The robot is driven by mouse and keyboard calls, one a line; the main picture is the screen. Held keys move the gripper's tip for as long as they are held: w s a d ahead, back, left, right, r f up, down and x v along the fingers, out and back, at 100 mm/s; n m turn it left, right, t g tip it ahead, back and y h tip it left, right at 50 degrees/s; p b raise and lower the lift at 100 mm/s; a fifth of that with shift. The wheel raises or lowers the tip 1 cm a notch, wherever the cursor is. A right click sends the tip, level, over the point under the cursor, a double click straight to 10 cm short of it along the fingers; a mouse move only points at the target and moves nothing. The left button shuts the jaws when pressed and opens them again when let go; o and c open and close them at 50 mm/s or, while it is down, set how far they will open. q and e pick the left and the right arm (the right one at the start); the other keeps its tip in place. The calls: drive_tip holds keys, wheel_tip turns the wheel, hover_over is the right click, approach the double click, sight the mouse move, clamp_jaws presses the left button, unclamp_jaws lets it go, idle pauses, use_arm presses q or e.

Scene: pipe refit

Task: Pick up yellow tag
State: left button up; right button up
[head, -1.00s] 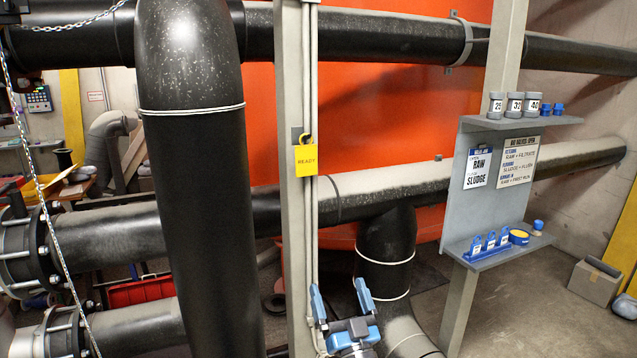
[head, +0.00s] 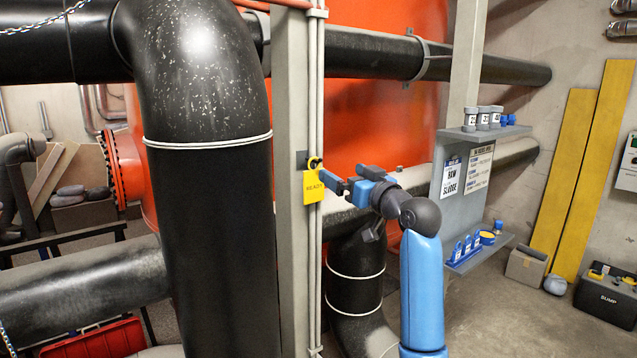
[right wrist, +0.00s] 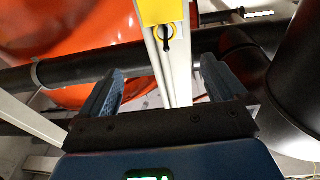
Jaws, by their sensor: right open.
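The tag lies beyond the fingertips. My left gripper is not in view.
A thick black pipe (head: 215,220) stands left of the post, and thin conduits (head: 314,90) run down beside the tag. To the right, a grey shelf panel (head: 440,205) holds grey cups (head: 483,117), blue tags (head: 463,248) and a yellow roll (head: 487,237).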

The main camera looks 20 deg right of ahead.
sight(314, 177)
drive_tip(key=shift+n+g, duration=0.4)
drive_tip(key=shift+g, duration=0.3)
drive_tip(key=w+f, duration=0.1)
drive_tip(key=w+a+f+p, duration=0.1)
drive_tip(key=w, duration=0.1)
drive_tip(key=w+a+p, duration=0.1)
drive_tip(key=w, duration=0.1)
drive_tip(key=shift+w+a+f, duration=0.1)
drive_tip(key=shift+a+f, duration=0.1)
drive_tip(key=shift+f, duration=0.2)
drive_tip(key=shift+w+r+p, duration=0.1)
drive_tip(key=shift+w+p, duration=0.2)
drive_tip(key=shift+p, duration=0.3)
drive_tip(key=p+x, duration=0.2)
drive_tip(key=x, duration=0.1)
drive_tip(key=shift+w+a, duration=0.1)
drive_tip(key=shift+w, duration=0.05)
drive_tip(key=shift+w+a+f, duration=0.25)
drive_tip(key=shift+w, duration=0.1)
drive_tip(key=shift+s+d, duration=0.1)
drive_tip(key=shift+d, duration=0.05)
drive_tip(key=shift+c, duration=2.1)
drive_tip(key=c, duration=0.8)
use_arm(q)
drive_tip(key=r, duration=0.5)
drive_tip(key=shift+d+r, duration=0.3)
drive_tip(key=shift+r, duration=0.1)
